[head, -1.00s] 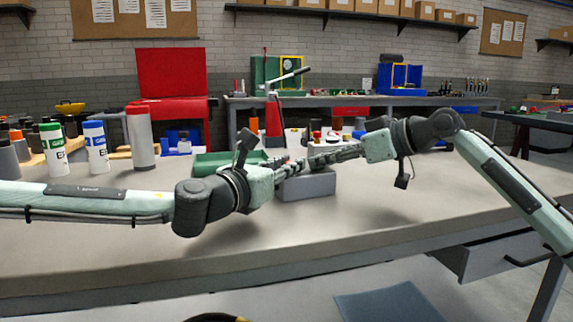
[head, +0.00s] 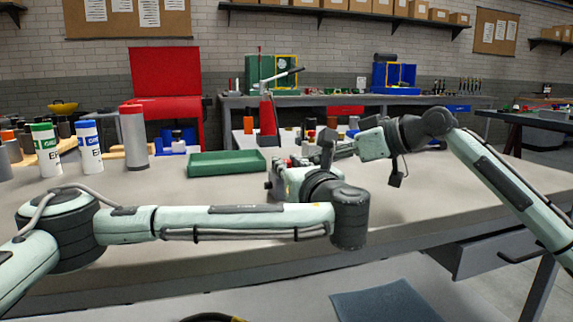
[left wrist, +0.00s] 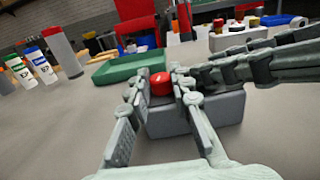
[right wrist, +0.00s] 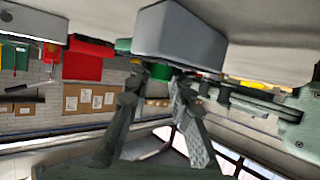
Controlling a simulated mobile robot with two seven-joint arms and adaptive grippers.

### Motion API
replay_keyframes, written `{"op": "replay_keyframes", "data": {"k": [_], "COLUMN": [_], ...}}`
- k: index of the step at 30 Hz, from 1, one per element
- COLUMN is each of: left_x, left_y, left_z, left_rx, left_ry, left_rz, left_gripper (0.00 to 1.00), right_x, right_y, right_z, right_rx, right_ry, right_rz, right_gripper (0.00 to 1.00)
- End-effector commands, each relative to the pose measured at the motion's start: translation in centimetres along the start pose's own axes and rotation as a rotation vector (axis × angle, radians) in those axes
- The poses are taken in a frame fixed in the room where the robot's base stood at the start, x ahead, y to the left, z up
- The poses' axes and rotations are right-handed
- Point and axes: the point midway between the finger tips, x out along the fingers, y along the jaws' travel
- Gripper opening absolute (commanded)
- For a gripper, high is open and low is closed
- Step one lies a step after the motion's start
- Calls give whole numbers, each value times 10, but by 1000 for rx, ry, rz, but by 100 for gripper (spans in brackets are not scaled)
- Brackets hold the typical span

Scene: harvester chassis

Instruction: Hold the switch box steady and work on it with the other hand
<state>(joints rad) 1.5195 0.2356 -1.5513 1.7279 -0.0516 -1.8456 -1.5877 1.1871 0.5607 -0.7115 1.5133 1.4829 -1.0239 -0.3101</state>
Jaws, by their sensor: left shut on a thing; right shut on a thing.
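The switch box (left wrist: 215,108) is a grey block on the table with a red knob (left wrist: 161,86) on top. In the left wrist view my left gripper's fingers (left wrist: 164,77) stand on both sides of the knob, shut on it. My right gripper comes in from the right there, its tips close to the left ones above the box. In the right wrist view, which is upside down, the box (right wrist: 182,32) lies beyond my right gripper's tips (right wrist: 163,72). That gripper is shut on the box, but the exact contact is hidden. In the head view my left arm hides most of the box.
A green tray (head: 227,164) lies just left of the box. White bottles (head: 90,147) and a grey canister (head: 134,137) stand farther left. The right side of the table is clear. A back bench with tools stands beyond.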

Motion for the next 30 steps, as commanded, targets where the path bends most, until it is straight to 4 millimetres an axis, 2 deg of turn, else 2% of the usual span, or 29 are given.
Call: {"op": "replay_keyframes", "data": {"k": [9,25,26,30], "left_x": [1,0,0,0], "left_y": [-2,-2,-2,-2], "left_z": [2,2,2,2], "left_rx": [-3,-3,-3,-3], "left_ry": [-3,-4,-4,-3], "left_rz": [110,130,129,129], "left_gripper": [0,0,25,42], "right_x": [1,1,1,1], "right_y": [-4,-3,-3,-2], "right_z": [1,1,1,1], "right_rx": [-1,0,0,0], "right_ry": [-4,-4,-4,-4], "right_rz": [-9,-8,-7,-6], "right_gripper": [0,0,0,0]}}
